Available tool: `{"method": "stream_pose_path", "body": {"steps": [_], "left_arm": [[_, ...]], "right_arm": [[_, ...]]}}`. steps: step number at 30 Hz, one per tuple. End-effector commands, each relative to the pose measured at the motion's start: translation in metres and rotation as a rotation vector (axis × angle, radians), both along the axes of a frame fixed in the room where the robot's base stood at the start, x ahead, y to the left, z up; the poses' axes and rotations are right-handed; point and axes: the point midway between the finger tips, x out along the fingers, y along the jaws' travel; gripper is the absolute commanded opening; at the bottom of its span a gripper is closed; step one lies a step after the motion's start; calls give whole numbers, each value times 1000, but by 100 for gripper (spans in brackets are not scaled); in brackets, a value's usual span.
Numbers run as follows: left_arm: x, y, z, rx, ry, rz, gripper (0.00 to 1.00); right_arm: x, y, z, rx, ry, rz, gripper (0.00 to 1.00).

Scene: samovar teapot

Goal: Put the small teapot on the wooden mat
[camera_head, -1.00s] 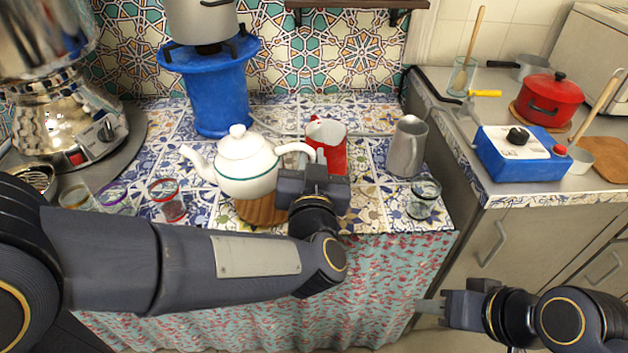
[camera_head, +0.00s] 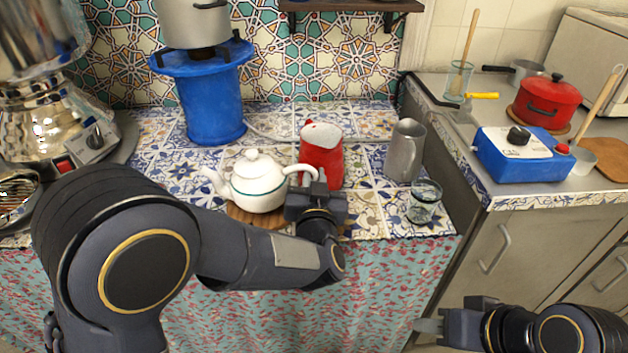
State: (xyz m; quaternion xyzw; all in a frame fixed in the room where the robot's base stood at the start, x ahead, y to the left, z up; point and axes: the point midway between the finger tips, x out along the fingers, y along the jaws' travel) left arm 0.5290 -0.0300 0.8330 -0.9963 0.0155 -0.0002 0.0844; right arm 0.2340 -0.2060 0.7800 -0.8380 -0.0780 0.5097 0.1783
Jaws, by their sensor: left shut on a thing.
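The small white teapot (camera_head: 258,186) with a green band is upright, its spout to the left and its handle to the right. It sits low over the round wooden mat (camera_head: 243,216), whose front edge shows below it. I cannot tell whether its base touches the mat. My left gripper (camera_head: 314,190) is shut on the teapot's handle at the right side. My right gripper (camera_head: 432,326) is at the bottom right, away from the teapot; its jaw state is unclear.
A red jug (camera_head: 322,158) stands close behind my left gripper. A metal pitcher (camera_head: 405,150) and a glass (camera_head: 424,203) stand to the right. A blue burner stand (camera_head: 212,105) with a pot is behind. A samovar (camera_head: 40,120) is at the left.

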Motion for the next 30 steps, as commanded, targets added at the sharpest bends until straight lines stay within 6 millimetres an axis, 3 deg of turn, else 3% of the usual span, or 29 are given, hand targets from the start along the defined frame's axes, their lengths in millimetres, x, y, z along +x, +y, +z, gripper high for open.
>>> {"method": "stream_pose_path", "body": {"steps": [2,3,7,17,30], "left_arm": [[0,1,1,-1,1,1,0],[0,1,-1,-2,5,2,20],[0,1,-1,-2,4,2,37],[-6,0,0,-2,3,1,37],[-91,3,1,1,3,-1,37]], "right_arm": [[0,0,1,0,0,0,35],[0,0,0,0,0,0,35],[0,0,1,0,0,0,35],[0,0,1,0,0,0,35],[0,0,9,0,0,0,35]]}}
